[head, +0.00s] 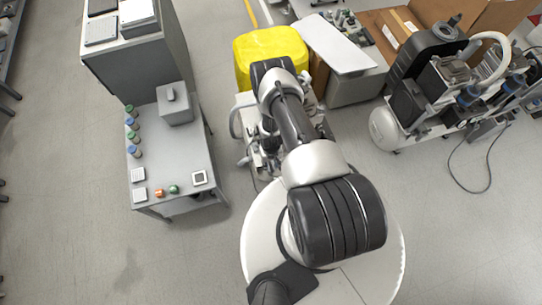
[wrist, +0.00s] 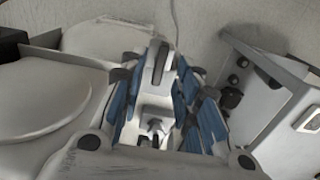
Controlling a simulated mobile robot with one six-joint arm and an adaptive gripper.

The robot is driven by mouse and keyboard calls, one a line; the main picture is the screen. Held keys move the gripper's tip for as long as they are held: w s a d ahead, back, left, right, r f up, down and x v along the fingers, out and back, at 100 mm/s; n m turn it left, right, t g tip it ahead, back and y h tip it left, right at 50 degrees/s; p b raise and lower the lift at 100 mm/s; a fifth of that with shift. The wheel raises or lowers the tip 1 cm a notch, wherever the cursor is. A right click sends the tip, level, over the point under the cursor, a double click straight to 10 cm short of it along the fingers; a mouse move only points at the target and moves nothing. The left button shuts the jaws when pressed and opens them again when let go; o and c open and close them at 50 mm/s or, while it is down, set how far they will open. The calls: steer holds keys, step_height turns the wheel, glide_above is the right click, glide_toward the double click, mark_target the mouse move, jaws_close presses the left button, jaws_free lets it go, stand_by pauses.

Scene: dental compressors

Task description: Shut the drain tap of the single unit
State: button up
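A small grey-white compressor (head: 258,160), probably the single unit, stands below my outstretched arm in the head view, largely covered by it. I cannot make out the drain tap in either view. My gripper is hidden behind my wrist in the head view.
A larger compressor with a white tank (head: 383,128) stands at right, its cable on the floor. A yellow bin (head: 270,48) and a pale-topped cabinet (head: 335,45) stand behind the small unit. A grey bench (head: 175,150) stands at left. Floor between bench and small unit is clear.

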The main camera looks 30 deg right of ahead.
mark_target(271, 167)
steer(key=shift+f+b, duration=0.3)
steer(key=shift+f, duration=0.9)
steer(key=shift+c, duration=0.4)
jaws_close()
